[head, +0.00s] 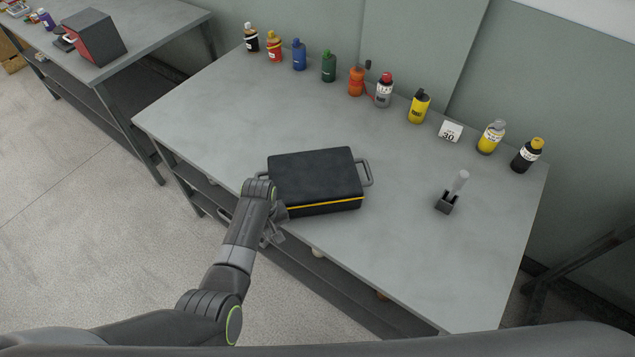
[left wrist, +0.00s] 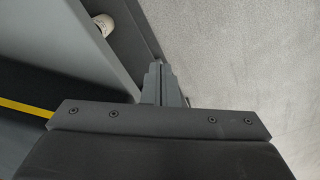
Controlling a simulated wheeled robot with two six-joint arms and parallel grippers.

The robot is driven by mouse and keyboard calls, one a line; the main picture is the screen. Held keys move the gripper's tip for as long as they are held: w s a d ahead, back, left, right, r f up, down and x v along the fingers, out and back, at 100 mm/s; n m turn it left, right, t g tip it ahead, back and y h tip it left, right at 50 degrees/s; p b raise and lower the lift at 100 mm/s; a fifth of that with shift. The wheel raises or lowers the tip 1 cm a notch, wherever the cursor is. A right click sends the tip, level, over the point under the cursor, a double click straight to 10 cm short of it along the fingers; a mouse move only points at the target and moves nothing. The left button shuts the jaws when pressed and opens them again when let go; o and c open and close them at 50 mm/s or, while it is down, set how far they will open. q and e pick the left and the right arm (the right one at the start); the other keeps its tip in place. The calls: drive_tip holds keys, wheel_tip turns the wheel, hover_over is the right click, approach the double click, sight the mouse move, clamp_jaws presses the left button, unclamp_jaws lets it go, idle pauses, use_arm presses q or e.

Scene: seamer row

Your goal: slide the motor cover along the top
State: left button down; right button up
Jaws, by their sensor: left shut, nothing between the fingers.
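The motor cover appears to be the black box (head: 315,178) with a yellow stripe and a metal handle on each side. It lies flat on the grey table near the front edge. Its yellow stripe also shows at the left of the left wrist view, on the dark cover (left wrist: 18,104). My left gripper (head: 275,236) is at the cover's front left corner, by the table edge. In the left wrist view its fingers (left wrist: 163,86) are shut with nothing between them. I cannot tell whether the gripper touches the cover. My right gripper is not in view.
Several bottles (head: 329,66) line the back of the table (head: 420,260). A white card marked 30 (head: 450,132) stands among them. A small dark holder with a pale-handled tool (head: 447,202) is at right. The tabletop beside and behind the cover is clear. Another bench (head: 150,30) stands at left.

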use_arm(q)
drive_tip(key=shift+w+d+b, duration=1.25)
drive_tip(key=shift+w, duration=0.3)
drive_tip(key=shift+w+d+f+b, duration=0.15)
drive_tip(key=shift+w+d+b, duration=0.7)
drive_tip(key=shift+w+b, duration=0.35)
drive_tip(key=shift+w+d+b, duration=0.3)
drive_tip(key=shift+b, duration=0.05)
drive_tip(key=shift+w+d+r, duration=0.1)
drive_tip(key=shift+r, duration=0.1)
